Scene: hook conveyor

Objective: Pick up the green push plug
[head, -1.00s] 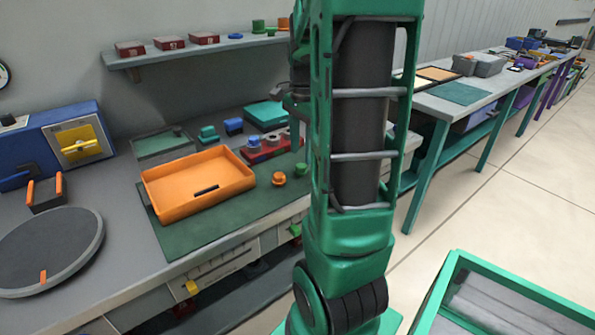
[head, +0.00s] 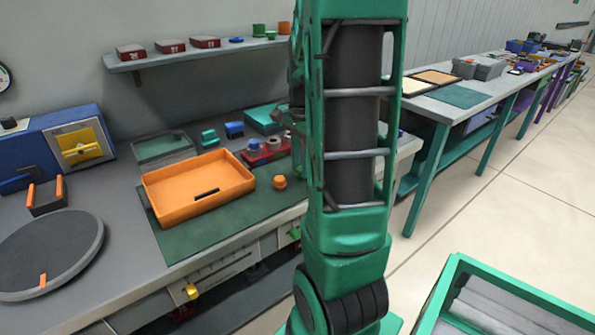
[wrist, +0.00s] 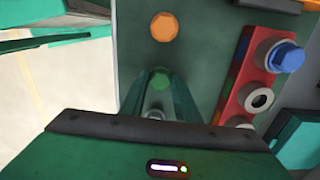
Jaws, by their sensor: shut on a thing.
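The green push plug (wrist: 160,78) shows in the wrist view between the fingertips of my gripper (wrist: 159,88). My gripper is shut on it, above the dark green mat (wrist: 133,50). I cannot tell whether the plug is clear of the mat. In the head view my arm hides the plug and the gripper. An orange plug (head: 280,182) stands on the mat to the right of the orange tray; it also shows in the wrist view (wrist: 164,27), apart from my fingers.
A red block (head: 262,157) with round sockets stands behind the orange plug; in the wrist view it lies right of my gripper with a blue plug (wrist: 287,57) in it. The orange tray (head: 165,213) stands left on the mat. A shelf (head: 190,52) hangs above the bench.

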